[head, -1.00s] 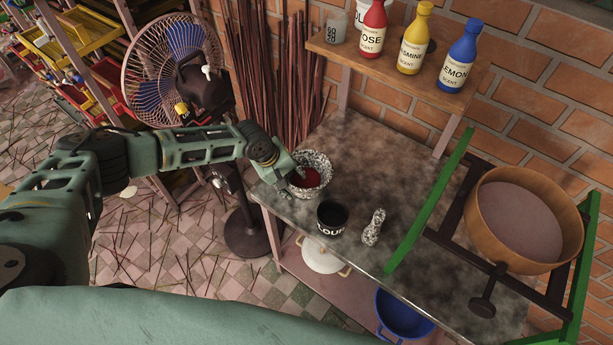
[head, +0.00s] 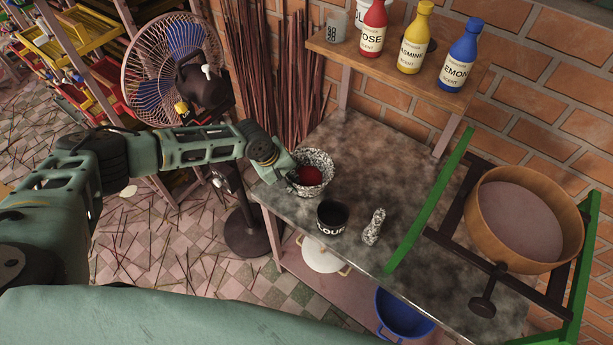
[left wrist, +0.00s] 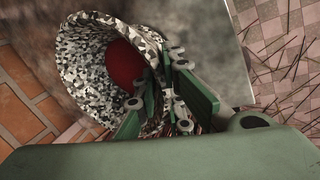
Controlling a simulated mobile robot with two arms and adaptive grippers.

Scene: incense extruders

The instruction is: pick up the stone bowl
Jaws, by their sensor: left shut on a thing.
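The stone bowl (head: 317,162) is speckled black and white with red stuff inside. Whether the bowl's base touches the table is hard to tell. My right gripper is not in view.
A fan (head: 175,70) stands at left. Bottles (head: 411,40) stand on a shelf behind. A round wooden sieve (head: 527,220) is at right.

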